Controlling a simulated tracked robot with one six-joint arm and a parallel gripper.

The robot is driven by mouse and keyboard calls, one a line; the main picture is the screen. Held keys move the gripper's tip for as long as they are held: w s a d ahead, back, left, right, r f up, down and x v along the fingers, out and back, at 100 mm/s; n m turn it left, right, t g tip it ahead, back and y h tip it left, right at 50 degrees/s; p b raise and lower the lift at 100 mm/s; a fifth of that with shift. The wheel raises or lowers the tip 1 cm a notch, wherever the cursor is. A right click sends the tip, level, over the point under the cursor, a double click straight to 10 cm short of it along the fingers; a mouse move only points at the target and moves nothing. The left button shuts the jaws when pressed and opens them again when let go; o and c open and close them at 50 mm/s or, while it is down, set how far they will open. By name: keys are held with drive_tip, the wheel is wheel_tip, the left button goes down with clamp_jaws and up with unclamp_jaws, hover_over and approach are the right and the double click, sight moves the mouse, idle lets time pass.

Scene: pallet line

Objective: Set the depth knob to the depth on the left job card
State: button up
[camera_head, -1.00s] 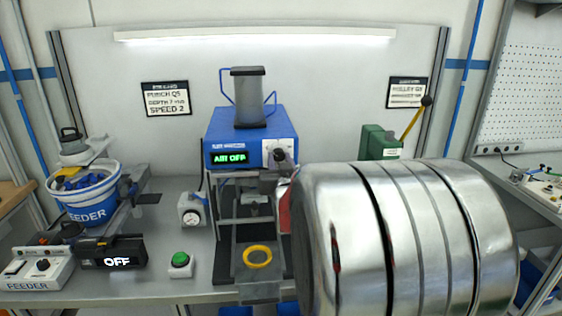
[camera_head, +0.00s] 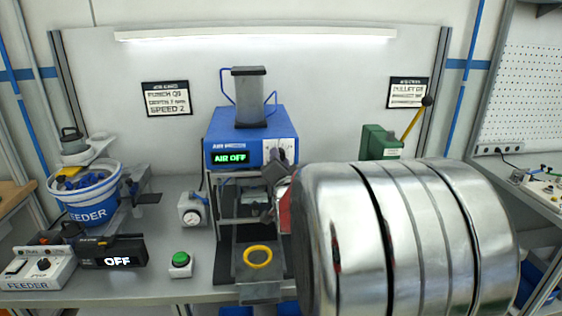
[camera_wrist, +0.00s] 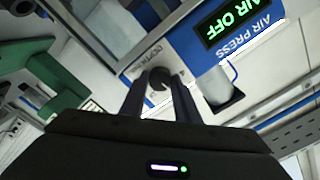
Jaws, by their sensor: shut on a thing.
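The depth knob (camera_wrist: 160,76) is a dark round knob on the white panel (camera_head: 270,147) on the right of the blue air press (camera_head: 228,146). My gripper (camera_wrist: 159,90) is shut on it, with one finger on each side in the wrist view. The knob's pointer and much of its scale are hidden or too small to read. The left job card (camera_head: 167,99) hangs on the back wall. It reads PUNCH, a depth line in mm that looks like 7 but is blurred, and SPEED 2.
The press display (camera_head: 230,158) reads AIR OFF. A yellow ring (camera_head: 257,256) lies in front below the press. A gauge (camera_head: 193,211), a green button (camera_head: 180,260) and a blue FEEDER bucket (camera_head: 86,197) stand left. A green lever machine (camera_head: 379,142) stands right; my arm hides the bench there.

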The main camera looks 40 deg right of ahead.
drive_tip(key=shift+s+d+m, duration=0.1)
drive_tip(key=shift+d+m, duration=0.05)
drive_tip(key=shift+m, duration=1.05)
drive_tip(key=shift+f, duration=0.1)
drive_tip(key=o, duration=1)
drive_tip(key=shift+o, duration=0.2)
